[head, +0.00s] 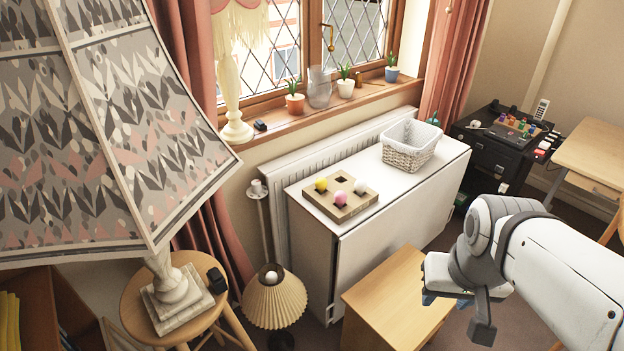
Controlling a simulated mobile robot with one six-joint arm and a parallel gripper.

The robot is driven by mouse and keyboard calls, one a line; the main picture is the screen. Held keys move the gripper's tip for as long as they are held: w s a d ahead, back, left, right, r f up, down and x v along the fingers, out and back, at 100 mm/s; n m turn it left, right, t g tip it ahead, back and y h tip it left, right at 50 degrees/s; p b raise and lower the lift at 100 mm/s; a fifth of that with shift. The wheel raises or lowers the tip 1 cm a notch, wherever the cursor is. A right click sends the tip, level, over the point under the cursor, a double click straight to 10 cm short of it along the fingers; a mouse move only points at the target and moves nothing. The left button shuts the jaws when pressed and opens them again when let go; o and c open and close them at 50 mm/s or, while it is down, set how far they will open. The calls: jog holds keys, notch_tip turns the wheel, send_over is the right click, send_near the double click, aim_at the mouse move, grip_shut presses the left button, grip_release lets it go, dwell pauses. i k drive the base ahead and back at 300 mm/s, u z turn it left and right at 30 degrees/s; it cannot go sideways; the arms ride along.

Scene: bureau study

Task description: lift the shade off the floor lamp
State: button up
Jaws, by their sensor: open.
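A cream pleated shade (275,303) sits low at the bottom centre, in front of the white cabinet. It flares downward, and a round white bulb or knob (272,278) shows in its top opening. Part of a dark base (281,341) shows below it, cut by the picture's edge. I take this to be the floor lamp; its stem is hidden by the shade. My gripper (447,300) is at the right, open and empty, above the wooden table and well apart from the shade. Its fingers are partly hidden by my wrist.
A large patterned lampshade (115,135) fills the left, its stone base (180,298) on a round stool (135,300). A wooden table (395,300) lies between shade and gripper. The white cabinet (400,235) holds a basket (410,146).

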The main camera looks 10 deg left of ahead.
aim_at(278, 306)
jog(key=z, duration=0.5)
jog(key=i, duration=0.25)
jog(key=u, duration=1.9)
jog(key=i, duration=0.5)
jog(key=z, duration=0.15)
